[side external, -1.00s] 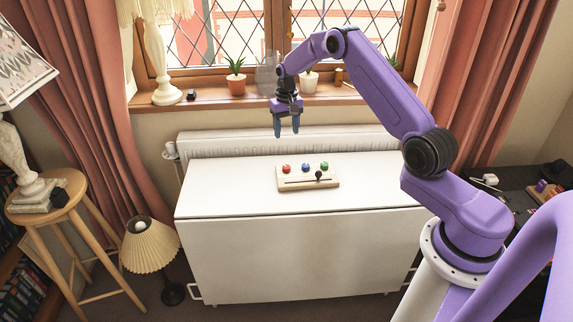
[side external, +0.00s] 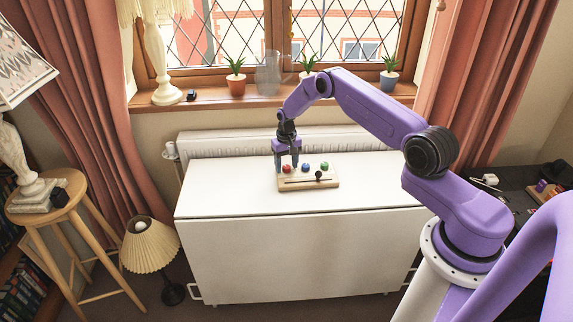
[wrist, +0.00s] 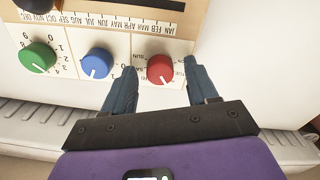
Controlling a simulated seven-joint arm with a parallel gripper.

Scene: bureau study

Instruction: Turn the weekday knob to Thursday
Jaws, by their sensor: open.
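The red knob (wrist: 160,70) has letter labels around it, upside down in the wrist view and mostly too small to read. Its white pointer mark faces the lower edge of the wrist picture. It sits at the left end of the wooden panel (side external: 310,185) in the side view. My gripper (side external: 287,166) is pointed down at this end of the panel. In the wrist view my gripper (wrist: 159,65) is open, with one finger on each side of the red knob. Gaps show between the fingers and the knob; contact is not visible.
A blue knob (wrist: 97,64) and a green knob (wrist: 38,56), both with digits, are beside the red one. A month scale has a black slider knob (side external: 318,174). The panel rests on a white table (side external: 235,195), clear around it. A radiator (side external: 225,145) stands behind.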

